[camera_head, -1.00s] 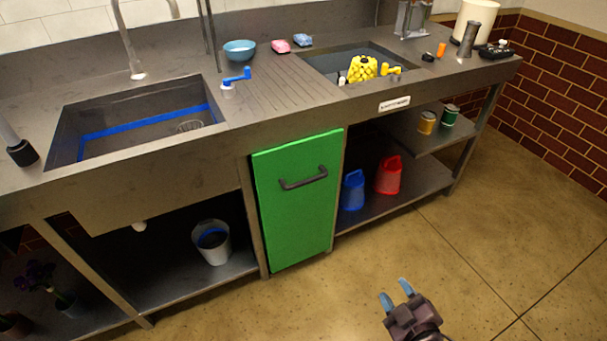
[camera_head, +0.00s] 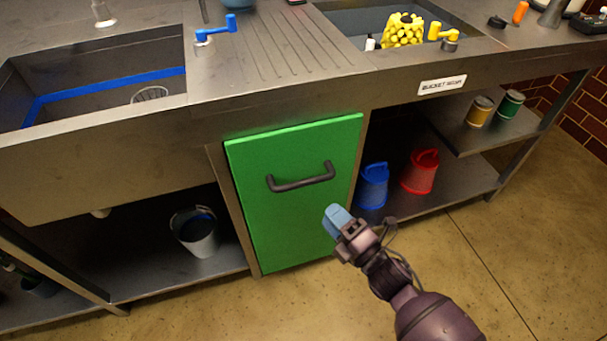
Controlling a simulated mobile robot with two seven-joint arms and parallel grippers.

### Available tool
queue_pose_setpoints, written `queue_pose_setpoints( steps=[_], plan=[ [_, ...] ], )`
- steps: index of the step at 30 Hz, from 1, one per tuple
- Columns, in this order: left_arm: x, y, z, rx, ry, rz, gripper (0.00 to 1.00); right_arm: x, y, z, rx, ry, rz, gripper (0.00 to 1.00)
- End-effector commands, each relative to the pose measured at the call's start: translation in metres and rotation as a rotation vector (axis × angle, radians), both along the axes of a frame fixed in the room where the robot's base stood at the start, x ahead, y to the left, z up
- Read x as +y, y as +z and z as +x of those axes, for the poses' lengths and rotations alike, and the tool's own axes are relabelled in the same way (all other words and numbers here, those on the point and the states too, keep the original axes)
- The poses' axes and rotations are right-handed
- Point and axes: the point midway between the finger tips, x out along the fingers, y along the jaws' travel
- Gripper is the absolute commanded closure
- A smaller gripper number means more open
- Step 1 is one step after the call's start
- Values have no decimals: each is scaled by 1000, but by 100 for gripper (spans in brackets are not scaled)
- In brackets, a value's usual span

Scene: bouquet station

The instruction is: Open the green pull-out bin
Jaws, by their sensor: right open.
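The green pull-out bin (camera_head: 290,222) has a flat green front under the steel counter, and it sits flush with the frame, shut. Its dark bar handle (camera_head: 301,181) runs across the upper part of the front. My right gripper (camera_head: 337,217) is open and empty, with blue fingertips. In the picture it lies below and to the right of the handle, overlapping the lower right of the green front, apart from the handle. The fingers overlap each other from this angle. My left gripper is not in view.
A grey bucket (camera_head: 196,232) stands on the lower shelf left of the bin. A blue bucket (camera_head: 373,186) and a red bucket (camera_head: 419,171) stand on the shelf to the right. The counter edge (camera_head: 290,100) juts out above. The floor in front is clear.

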Motion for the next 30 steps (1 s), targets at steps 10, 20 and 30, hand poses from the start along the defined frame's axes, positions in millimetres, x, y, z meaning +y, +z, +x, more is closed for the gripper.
queue_pose_setpoints(
  steps=[10, 20, 30],
  plan=[
    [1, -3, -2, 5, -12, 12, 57, 23, 5, 25, -11, 6, -4, 56],
    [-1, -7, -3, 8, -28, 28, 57, 56, 13, 64, -8, 5, -4, 56],
    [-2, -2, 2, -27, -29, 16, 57, 71, 19, 81, -8, 4, -4, 56]
  ],
)
